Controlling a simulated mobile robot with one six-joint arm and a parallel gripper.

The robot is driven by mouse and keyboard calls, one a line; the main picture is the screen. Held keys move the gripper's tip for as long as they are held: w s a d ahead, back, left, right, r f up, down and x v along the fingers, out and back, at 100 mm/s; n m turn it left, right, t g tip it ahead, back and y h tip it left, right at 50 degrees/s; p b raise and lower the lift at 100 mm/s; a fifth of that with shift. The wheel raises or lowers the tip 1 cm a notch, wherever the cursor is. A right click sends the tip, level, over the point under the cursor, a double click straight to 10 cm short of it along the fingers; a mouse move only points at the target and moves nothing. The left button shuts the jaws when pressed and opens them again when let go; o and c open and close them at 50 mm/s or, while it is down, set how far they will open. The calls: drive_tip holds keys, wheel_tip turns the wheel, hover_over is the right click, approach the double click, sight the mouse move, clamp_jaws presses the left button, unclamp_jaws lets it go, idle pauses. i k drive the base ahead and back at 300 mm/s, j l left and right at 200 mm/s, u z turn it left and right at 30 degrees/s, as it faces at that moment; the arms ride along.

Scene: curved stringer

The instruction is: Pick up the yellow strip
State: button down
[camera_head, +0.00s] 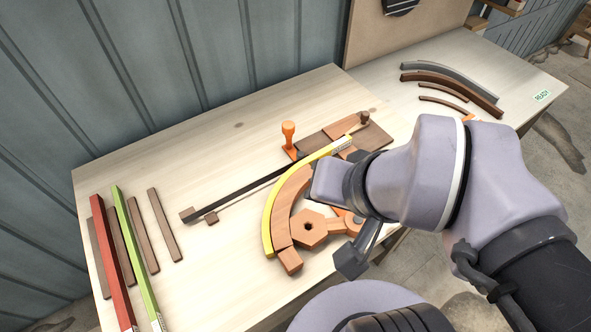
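The yellow strip (266,226) lies on the wooden table, bent in a curve along the outer left side of a curved wooden form (283,208). Its upper right end has a whitish label and lies by the brown blocks. My arm comes in from the right, over the right side of the form. My arm hides part of the form's right side.
A red strip (111,264), a green strip (136,250) and several brown bars lie at left. An orange clamp handle (289,134) stands behind the form, near a long dark bar (248,190). Curved strips (452,84) lie at the far right by a READY label (542,96).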

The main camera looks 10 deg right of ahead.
sight(334, 149)
drive_tip(key=i+l+u, duration=0.1)
drive_tip(key=l+u, duration=0.25)
drive_tip(key=l, duration=0.2)
drive_tip(key=l+u, duration=0.4)
drive_tip(key=l, duration=0.15)
drive_tip(key=l+u, duration=0.35)
drive_tip(key=l, duration=0.2)
